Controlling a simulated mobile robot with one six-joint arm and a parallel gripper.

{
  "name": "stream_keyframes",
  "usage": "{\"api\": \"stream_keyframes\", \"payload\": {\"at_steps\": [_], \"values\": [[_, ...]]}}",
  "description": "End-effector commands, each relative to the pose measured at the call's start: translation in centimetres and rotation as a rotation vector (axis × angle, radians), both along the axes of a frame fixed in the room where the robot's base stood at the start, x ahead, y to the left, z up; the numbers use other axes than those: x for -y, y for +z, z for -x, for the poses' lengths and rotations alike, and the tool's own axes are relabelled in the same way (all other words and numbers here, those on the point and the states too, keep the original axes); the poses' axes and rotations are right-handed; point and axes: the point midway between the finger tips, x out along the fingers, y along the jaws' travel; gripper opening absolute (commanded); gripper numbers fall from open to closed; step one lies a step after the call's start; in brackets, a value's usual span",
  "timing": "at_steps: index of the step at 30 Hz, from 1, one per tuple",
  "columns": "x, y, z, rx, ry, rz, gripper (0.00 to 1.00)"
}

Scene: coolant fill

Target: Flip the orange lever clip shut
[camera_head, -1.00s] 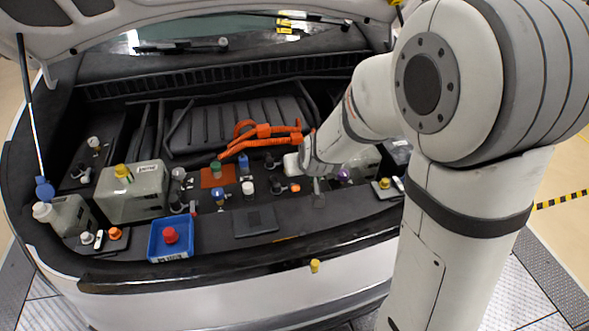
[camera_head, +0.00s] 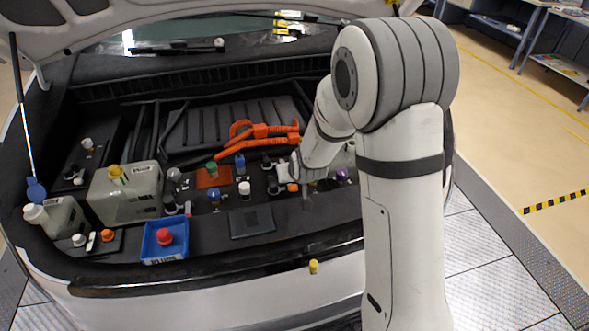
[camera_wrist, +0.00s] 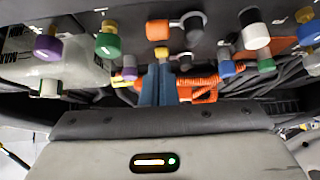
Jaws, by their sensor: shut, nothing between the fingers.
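A small orange piece that looks like the lever clip (camera_head: 292,187) sits beside a dark fitting in the engine bay. In the wrist view the orange clip (camera_wrist: 158,30) lies near the top, next to a grey bent fitting (camera_wrist: 190,24). My gripper (camera_wrist: 161,62) shows there as two blue-grey fingers pressed together and empty, with their tips below the clip in the picture and apart from it. In the head view my gripper (camera_head: 306,190) is just right of the clip, partly hidden by my wrist.
Thick orange cables (camera_head: 262,131) lie behind the fittings. Several capped necks stand close around, including a white one (camera_head: 244,188) and a purple one (camera_wrist: 47,46). A blue tray (camera_head: 150,251) with a red cap is at front left. A flat dark panel (camera_head: 252,222) lies in front.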

Motion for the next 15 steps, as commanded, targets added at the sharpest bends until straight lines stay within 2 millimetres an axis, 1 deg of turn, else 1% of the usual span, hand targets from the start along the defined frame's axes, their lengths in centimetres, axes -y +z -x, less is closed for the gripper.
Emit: {"api": "stream_keyframes", "payload": {"at_steps": [1,6,15], "values": [[0.0,-0.7,0.1,-0.002,0.001,0.0,0.0],[0.0,-2.0,0.2,-0.001,0.002,0.001,0.0],[0.0,-2.3,0.2,0.002,0.001,-0.001,0.0]]}}
